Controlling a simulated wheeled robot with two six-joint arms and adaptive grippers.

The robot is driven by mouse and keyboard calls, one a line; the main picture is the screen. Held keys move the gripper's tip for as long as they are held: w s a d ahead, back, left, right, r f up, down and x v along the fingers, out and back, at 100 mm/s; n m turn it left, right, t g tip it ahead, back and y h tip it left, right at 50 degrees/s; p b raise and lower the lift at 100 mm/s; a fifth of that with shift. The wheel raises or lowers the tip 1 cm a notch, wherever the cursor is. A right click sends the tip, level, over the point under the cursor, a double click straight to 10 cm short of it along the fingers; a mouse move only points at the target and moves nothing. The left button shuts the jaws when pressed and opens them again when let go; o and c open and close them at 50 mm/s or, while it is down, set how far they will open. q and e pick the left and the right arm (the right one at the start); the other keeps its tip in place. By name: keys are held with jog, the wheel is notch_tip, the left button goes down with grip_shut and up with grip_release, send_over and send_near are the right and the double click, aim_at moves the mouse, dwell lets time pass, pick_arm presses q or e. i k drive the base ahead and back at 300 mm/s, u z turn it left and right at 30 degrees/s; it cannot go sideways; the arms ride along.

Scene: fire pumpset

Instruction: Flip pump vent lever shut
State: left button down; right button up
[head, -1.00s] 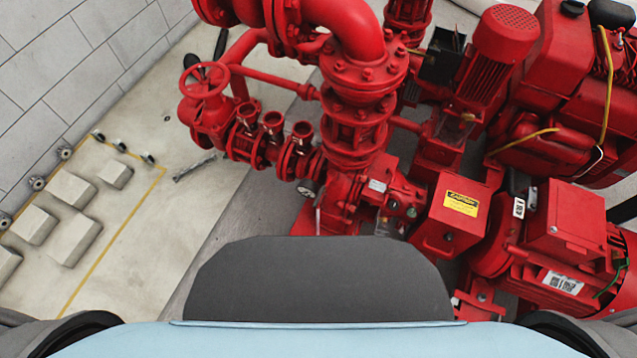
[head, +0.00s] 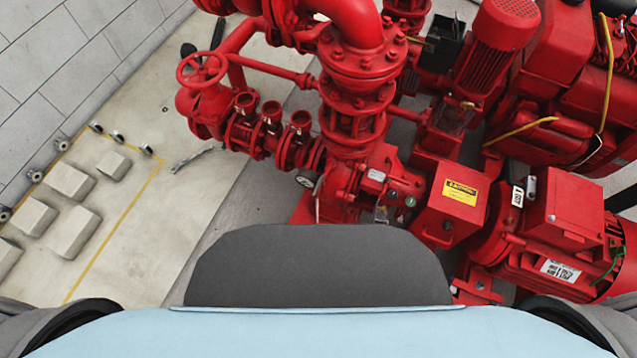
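The red pump (head: 375,190) stands in the middle of the head view, below a vertical red flanged pipe (head: 358,75). I cannot make out the pump vent lever for certain; small fittings show on the pump body near a green spot, too small to tell apart. A round gauge-like fitting (head: 306,181) sits at the pump's left. My own body fills the bottom of the view and hides the floor there. Neither gripper shows in the view.
A red handwheel valve (head: 202,68) and a pipe branch stand left of the pump. A red coupling guard with a yellow label (head: 461,192) and a motor (head: 560,225) lie to the right. Pale floor (head: 135,230) with grey blocks is at left.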

aim_at(321, 180)
jog(key=k, duration=1.3)
jog(key=u, duration=0.9)
jog(key=i, duration=1.4)
jog(key=z, duration=0.65)
jog(key=i, duration=0.4)
jog(key=z, duration=0.55)
